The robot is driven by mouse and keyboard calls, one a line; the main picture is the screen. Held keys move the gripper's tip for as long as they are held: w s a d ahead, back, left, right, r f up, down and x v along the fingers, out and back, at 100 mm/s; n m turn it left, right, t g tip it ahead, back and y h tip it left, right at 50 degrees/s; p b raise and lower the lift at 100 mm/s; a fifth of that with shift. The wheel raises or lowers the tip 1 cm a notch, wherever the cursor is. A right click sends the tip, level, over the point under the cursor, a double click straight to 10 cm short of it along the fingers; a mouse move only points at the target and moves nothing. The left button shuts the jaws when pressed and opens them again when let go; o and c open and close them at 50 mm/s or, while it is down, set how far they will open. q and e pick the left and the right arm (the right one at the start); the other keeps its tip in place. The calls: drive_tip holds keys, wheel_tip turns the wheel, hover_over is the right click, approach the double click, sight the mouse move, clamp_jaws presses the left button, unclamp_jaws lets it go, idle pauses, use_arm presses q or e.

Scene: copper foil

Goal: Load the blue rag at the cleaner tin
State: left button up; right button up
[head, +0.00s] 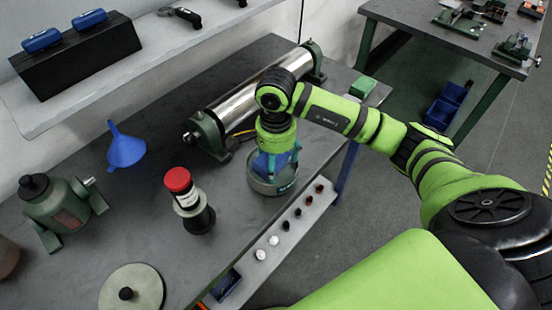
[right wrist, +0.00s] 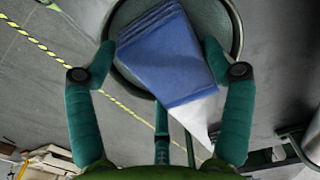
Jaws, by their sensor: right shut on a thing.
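The blue rag (head: 268,165) is a folded blue block held in my right gripper (head: 277,158), in the middle of the head view. In the right wrist view the rag (right wrist: 165,55) spans between the two teal fingers of the gripper (right wrist: 160,62), which are shut on it. A white piece shows by its lower corner. The cleaner tin (head: 272,189), a low round grey-green can, stands right under the rag. Its round rim (right wrist: 238,35) shows around the rag in the right wrist view. I cannot tell how far the rag is inside. My left gripper is out of view.
A steel roller (head: 240,98) lies behind the tin. Several small knobs (head: 286,225) line the bench's front edge, close to the tin. Bare bench lies between bottle and tin.

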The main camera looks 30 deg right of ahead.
drive_tip(key=shift+s+f, duration=0.1)
idle(1.2)
drive_tip(key=shift+r+p, duration=1.55)
drive_tip(key=shift+r, duration=2.05)
